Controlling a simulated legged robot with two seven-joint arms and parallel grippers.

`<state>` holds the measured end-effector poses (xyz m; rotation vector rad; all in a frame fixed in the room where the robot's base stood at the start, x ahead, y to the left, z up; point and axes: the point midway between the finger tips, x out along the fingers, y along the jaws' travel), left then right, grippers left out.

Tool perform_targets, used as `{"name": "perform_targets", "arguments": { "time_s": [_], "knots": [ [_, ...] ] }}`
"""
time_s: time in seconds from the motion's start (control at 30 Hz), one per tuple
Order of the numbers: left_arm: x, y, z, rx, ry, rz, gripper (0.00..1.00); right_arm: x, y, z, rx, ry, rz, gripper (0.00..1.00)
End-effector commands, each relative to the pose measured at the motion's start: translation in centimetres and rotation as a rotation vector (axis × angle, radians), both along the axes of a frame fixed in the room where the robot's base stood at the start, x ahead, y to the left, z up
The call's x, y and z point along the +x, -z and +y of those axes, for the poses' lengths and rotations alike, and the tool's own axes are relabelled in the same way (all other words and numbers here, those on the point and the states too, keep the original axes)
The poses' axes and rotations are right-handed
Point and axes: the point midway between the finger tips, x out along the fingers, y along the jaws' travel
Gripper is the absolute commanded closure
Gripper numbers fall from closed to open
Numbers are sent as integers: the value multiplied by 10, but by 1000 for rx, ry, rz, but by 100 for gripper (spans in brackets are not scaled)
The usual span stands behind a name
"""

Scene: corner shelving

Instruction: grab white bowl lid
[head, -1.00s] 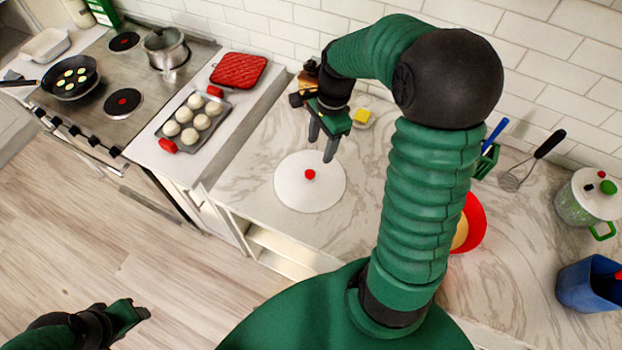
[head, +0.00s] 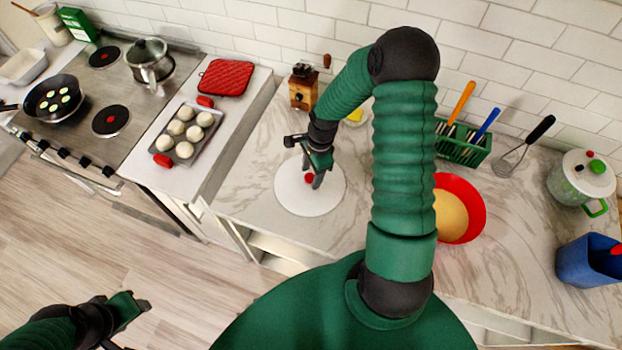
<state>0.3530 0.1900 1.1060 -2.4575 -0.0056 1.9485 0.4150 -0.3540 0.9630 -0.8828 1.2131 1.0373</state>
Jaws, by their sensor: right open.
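The white bowl lid (head: 296,200) is a flat round disc with a small red knob (head: 309,178) at its middle. It lies on the marble counter left of my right arm. My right gripper (head: 312,181) is open and points down over the lid, with its fingertips at the knob. The fingers partly cover the knob, and I cannot tell whether they touch it. My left gripper (head: 142,303) is at the lower left over the floor, away from the counter; its jaw gap is not clear.
A red bowl with yellow contents (head: 472,190) stands right of my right arm. A wooden grinder (head: 302,88) and a yellow item (head: 355,117) are behind the lid. A green utensil holder (head: 462,146), whisk (head: 510,160), green pot (head: 578,182) and blue container (head: 588,262) stand further right.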

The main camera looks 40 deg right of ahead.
Motion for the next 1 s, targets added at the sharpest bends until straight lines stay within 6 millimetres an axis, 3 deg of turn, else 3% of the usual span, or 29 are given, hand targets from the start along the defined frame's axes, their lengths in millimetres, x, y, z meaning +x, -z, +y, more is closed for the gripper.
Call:
{"name": "perform_targets", "arguments": {
  "time_s": [0.23, 0.63, 1.0],
  "knots": [
    [0, 0, 0, 0, -1, 0, 54, 0, 2, 0, -1, -1, -2, 49],
    [0, 0, 0, 0, 0, 0, 54, 0, 3, -2, 1, 0, -1, 100],
    [0, 1, 0, 0, -1, 0, 54, 0, 1, -2, 0, 0, -1, 100]
  ]
}}
